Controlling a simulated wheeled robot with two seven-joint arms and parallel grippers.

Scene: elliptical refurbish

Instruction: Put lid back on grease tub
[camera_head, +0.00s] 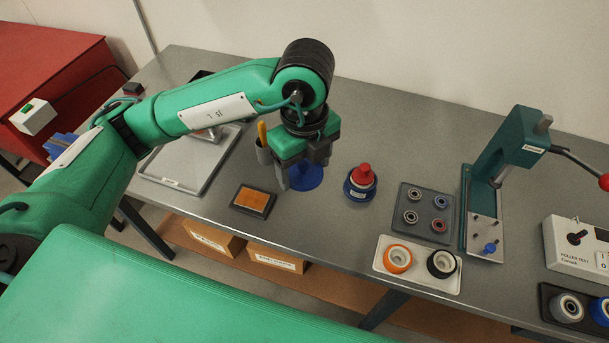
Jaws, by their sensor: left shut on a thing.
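The grease tub (359,188) is a round dark blue tub on the grey workbench, with a red rounded peak (363,174) rising from its top. Its top is not covered by the blue lid. The lid (306,180) is a blue disc just left of the tub. My left gripper (302,172) reaches down over the lid from above and is shut on it; the fingers hide part of it. I cannot tell whether the lid touches the bench. My right gripper is not in view.
A holder with a yellow-handled tool (263,142) stands close left of my gripper. An orange pad in a black frame (254,200) lies front left. A bearing tray (425,213), a roller tray (418,277) and a green press (505,165) stand to the right. Bench behind the tub is clear.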

